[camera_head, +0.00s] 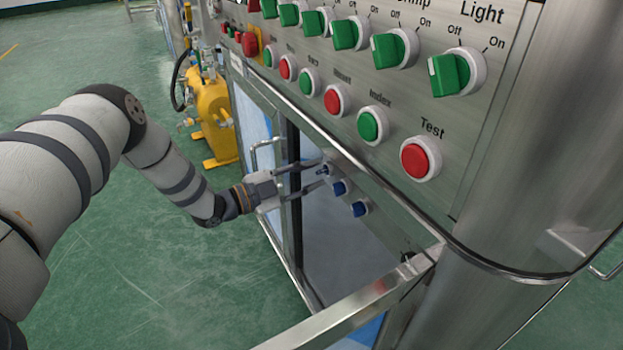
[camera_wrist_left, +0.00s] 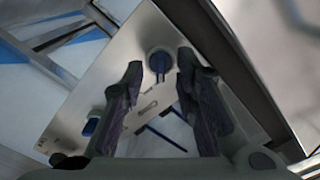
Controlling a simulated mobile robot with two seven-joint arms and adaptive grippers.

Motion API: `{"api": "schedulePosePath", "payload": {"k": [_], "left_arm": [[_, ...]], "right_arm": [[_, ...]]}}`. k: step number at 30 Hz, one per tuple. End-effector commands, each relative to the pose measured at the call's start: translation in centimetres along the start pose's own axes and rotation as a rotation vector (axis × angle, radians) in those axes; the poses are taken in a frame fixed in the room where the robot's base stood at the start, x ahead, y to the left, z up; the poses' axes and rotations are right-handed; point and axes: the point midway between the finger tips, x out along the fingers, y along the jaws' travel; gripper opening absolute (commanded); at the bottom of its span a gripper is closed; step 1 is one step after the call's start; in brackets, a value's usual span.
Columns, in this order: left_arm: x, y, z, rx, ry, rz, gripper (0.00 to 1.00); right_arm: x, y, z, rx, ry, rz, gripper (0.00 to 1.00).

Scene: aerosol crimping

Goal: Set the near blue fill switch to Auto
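Three small blue switches sit on the lower steel panel in the head view: a far one (camera_head: 324,170), a middle one (camera_head: 340,187) and a near one (camera_head: 360,209). My left gripper (camera_head: 321,172) reaches in from the left, its two fingers open and pointing at the far switch. In the left wrist view a blue switch (camera_wrist_left: 159,60) shows just beyond and between the open fingertips (camera_wrist_left: 160,70). Another blue switch (camera_wrist_left: 91,124) shows to the left, outside the fingers. I cannot tell whether the fingers touch the switch. The switch settings are too small to read.
Above is a control panel with green selector knobs (camera_head: 450,73) and red and green push buttons, including a red Test button (camera_head: 420,158). A steel rail (camera_head: 400,215) runs below it. A steel frame bar (camera_head: 350,310) juts out in front. Green floor lies to the left.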

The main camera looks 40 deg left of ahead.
Motion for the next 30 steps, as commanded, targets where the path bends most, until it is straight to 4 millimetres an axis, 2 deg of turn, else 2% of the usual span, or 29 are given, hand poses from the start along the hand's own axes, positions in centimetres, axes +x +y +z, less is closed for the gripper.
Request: {"api": "schedulePosePath", "payload": {"k": [8, 12, 23, 30], "left_arm": [[0.35, -0.06, -0.03, 0.0, -0.001, 0.0, 0.28], [0.33, -0.05, -0.03, -0.001, -0.001, 0.0, 0.0], [0.31, -0.06, -0.04, -0.017, -0.001, 0.0, 0.0], [0.32, -0.06, -0.13, -0.131, 0.001, 0.001, 0.0]], "right_arm": [[0.04, -0.02, 0.01, 0.0, -0.001, 0.0, 0.4], [0.04, -0.02, 0.01, 0.0, -0.001, 0.0, 0.4], [-0.01, -0.01, 0.02, 0.0, 0.0, 0.0, 0.4], [-0.26, 0.01, 0.12, 0.0, 0.004, 0.0, 0.4]]}}
